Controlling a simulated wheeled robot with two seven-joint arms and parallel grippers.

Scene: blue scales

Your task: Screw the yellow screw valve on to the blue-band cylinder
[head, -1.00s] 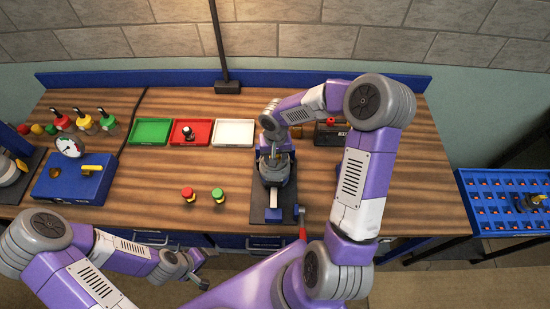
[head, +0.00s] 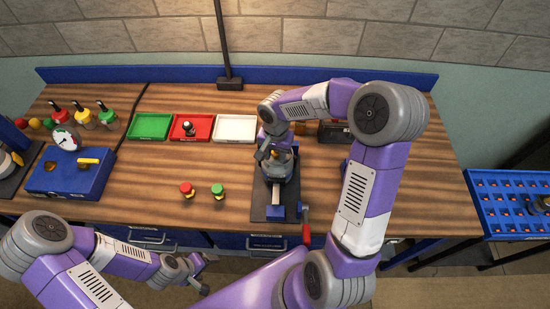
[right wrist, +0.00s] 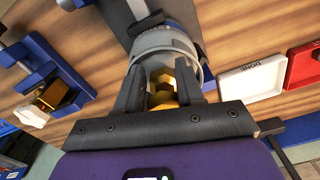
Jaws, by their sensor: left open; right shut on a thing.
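The yellow screw valve (right wrist: 165,82) is a shiny gold, faceted piece between the fingers of my right gripper (right wrist: 166,92), at the end of the cylinder. I cannot tell how far it sits on the thread. In the head view my right gripper (head: 268,151) is directly above the vise, hiding part of the valve. My left gripper (head: 204,272) is open and empty, in front of the table's front edge.
Green (head: 154,125), red (head: 174,134) and white (head: 234,128) trays lie behind and left of the vise. Red (head: 186,189) and green (head: 218,191) knobs stand left of it. A blue gauge box (head: 72,184) is further left.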

